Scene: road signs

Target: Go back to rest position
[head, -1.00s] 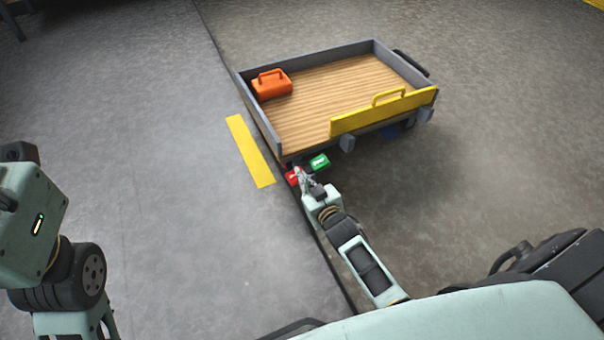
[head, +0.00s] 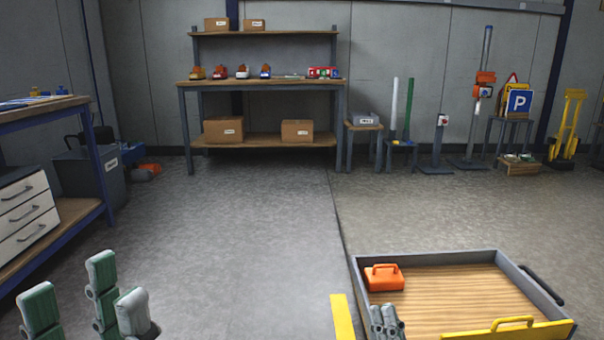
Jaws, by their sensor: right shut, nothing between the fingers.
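My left gripper (head: 82,292) is at the bottom left of the head view. Its green-padded fingers point up and stand apart, open, with nothing between them. My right gripper (head: 386,320) is at the bottom edge, right of the middle. Its grey fingers are together, shut and empty. They overlap the left part of the cart (head: 448,258) in the picture; I cannot tell whether they touch it. Both arms behind the grippers are out of the frame.
An orange case (head: 383,279) sits in the cart's back left corner. A yellow panel (head: 510,331) forms its near side. A workbench (head: 70,212) stands at the left, shelves (head: 262,84) at the back wall. A parking sign (head: 519,101) stands back right. The middle floor is clear.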

